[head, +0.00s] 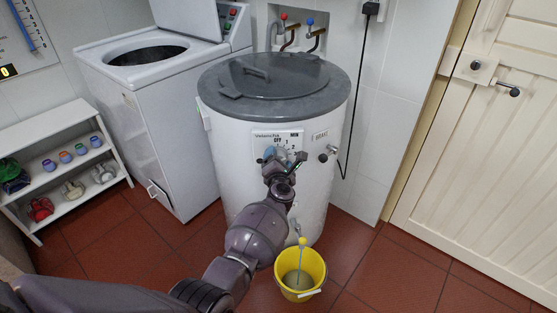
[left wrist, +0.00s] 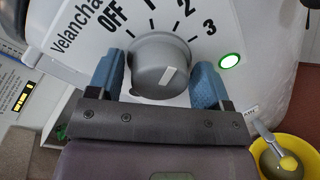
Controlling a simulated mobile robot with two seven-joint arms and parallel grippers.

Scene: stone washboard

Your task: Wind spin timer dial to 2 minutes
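The spin timer dial (left wrist: 160,62) is a grey round knob on the white front of the spin drum (head: 262,190), seen close in the left wrist view. OFF, 1, 2 and 3 are printed around its upper side. A short white mark shows low on the knob's face, right of its middle. My left gripper (left wrist: 158,68) has its two blue fingers on either side of the knob, with a small gap at the left; contact at the right is unclear. In the head view the left gripper (head: 281,161) largely hides the dial. My right gripper is not in view.
A green-lit round button (left wrist: 229,61) is right of the dial. A yellow bucket (head: 300,272) stands on the red tiles before the drum. A white washing machine (head: 150,105) is at the left, a small shelf (head: 75,180) further left, and a white door (head: 490,150) at the right.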

